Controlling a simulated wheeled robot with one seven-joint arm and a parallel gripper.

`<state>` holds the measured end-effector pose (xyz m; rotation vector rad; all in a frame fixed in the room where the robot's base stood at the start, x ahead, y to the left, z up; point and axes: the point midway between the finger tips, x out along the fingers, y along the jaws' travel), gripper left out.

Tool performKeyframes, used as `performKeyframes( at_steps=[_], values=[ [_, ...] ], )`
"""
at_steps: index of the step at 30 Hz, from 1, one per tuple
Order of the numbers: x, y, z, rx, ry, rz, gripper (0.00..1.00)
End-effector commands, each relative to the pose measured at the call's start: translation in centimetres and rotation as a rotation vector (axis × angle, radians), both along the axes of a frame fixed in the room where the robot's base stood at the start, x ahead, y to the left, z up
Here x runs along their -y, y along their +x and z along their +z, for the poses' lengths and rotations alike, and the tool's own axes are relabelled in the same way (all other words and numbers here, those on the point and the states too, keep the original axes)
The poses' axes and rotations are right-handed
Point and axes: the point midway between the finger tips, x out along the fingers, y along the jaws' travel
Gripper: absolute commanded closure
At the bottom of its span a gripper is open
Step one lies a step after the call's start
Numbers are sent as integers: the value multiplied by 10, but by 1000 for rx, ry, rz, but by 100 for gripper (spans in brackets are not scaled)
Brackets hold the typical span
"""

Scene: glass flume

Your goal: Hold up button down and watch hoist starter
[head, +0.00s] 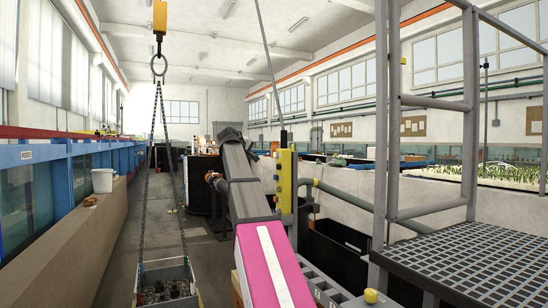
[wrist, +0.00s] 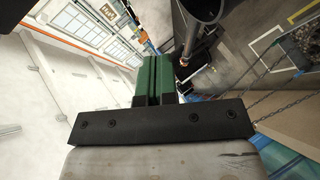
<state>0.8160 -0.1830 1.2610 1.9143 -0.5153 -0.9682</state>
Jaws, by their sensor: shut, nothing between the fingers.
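A yellow push-button pendant (head: 285,183) hangs upright on a cable in the head view, just right of my arm. Its buttons are too small to tell apart, so I cannot pick out the up button. My gripper shows in the wrist view (wrist: 154,66), its green fingers shut together with nothing between them. In the head view the arm's far end is dark, and the fingers cannot be made out. I see no contact between fingers and pendant. A yellow hook block (head: 160,17) hangs at upper left. I cannot identify the hoist starter in either view.
Chains (head: 155,140) run from the hook to a crate of stones (head: 166,284). A grated platform with railings (head: 470,262) blocks the right.

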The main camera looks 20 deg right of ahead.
Motion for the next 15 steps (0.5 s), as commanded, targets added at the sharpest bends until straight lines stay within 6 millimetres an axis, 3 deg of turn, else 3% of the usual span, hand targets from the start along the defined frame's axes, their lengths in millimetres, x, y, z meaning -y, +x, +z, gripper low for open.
performKeyframes(
  at_steps=[15],
  values=[
    [63, 2, 0, 1, 0, -2, 100]
  ],
)
